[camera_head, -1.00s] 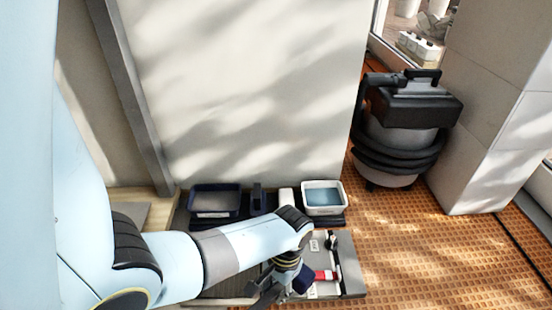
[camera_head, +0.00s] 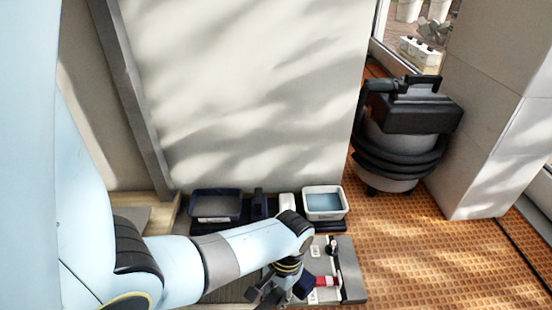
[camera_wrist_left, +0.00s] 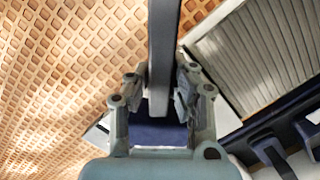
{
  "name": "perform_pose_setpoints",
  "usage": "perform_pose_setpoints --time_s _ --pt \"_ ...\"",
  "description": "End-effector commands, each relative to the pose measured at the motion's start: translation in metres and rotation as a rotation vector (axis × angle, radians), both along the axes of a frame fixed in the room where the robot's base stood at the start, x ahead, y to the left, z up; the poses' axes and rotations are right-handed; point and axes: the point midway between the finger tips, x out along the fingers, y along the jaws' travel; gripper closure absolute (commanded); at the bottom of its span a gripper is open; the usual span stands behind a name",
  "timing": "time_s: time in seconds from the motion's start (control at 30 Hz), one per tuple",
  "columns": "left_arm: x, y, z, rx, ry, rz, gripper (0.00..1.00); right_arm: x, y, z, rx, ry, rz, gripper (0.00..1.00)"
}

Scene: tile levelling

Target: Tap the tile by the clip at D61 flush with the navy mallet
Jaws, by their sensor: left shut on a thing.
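My left gripper (camera_head: 268,292) is low over the grey work board (camera_head: 352,285) and is shut on the navy mallet. In the left wrist view, the mallet's grey handle (camera_wrist_left: 163,45) runs up between the fingers (camera_wrist_left: 160,95), and its navy head (camera_wrist_left: 160,133) shows below them. The navy head also shows in the head view (camera_head: 303,287), beside a red piece (camera_head: 327,281). I cannot tell whether the head touches anything. Small white labels (camera_head: 315,251) lie on the board, too small to read. The tile and clip at D61 cannot be made out; my arm covers much of the board.
A navy tray (camera_head: 216,219) and a white tub with blue content (camera_head: 324,214) stand behind the board, with a dark bottle (camera_head: 258,203) between. A black-and-grey vacuum-like machine (camera_head: 400,140) stands at the right. The orange patterned floor (camera_head: 430,265) right of the board is clear.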

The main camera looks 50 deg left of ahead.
Motion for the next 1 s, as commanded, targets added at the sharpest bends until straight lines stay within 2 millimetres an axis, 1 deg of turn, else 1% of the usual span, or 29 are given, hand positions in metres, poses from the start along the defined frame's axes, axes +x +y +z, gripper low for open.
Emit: perform_pose_setpoints --time_s 0.03,0.1,0.2,0.3,0.53,0.6,0.67,0.83,0.87,0.9,1.0 --pt "0.005 0.000 0.014 0.000 -0.010 0.000 1.00 -0.001 0.000 0.017 0.001 -0.019 0.000 0.60" --pt "0.005 0.000 0.023 0.000 -0.011 0.000 1.00 -0.002 0.000 0.028 0.001 -0.032 0.000 0.60" --pt "0.004 0.000 0.032 0.000 -0.009 0.000 1.00 -0.003 0.000 0.042 0.000 -0.046 0.000 0.60" --pt "0.002 0.000 0.033 -0.001 -0.005 0.000 1.00 -0.003 0.000 0.045 0.000 -0.050 0.000 0.60" --pt "0.000 0.000 0.029 0.000 -0.001 0.000 1.00 -0.003 0.000 0.042 0.000 -0.046 0.000 0.60" --pt "0.000 0.000 0.024 0.000 0.001 0.000 1.00 -0.003 0.000 0.037 0.001 -0.040 -0.001 0.60" --pt "-0.001 0.000 0.014 0.000 0.003 0.000 1.00 -0.002 0.000 0.027 0.000 -0.029 -0.001 0.60" --pt "-0.007 0.000 -0.035 0.000 0.014 0.000 1.00 0.001 0.000 -0.019 0.000 0.023 -0.001 0.60" --pt "-0.003 0.000 -0.025 0.000 0.006 0.000 1.00 0.001 0.000 -0.008 0.001 0.010 0.000 0.60" --pt "-0.001 0.000 -0.020 0.000 0.002 0.000 1.00 0.000 0.000 -0.003 0.000 0.005 0.000 0.60" --pt "0.002 0.000 -0.013 0.000 -0.003 0.000 1.00 0.000 0.000 0.005 0.000 -0.005 -0.001 0.60"
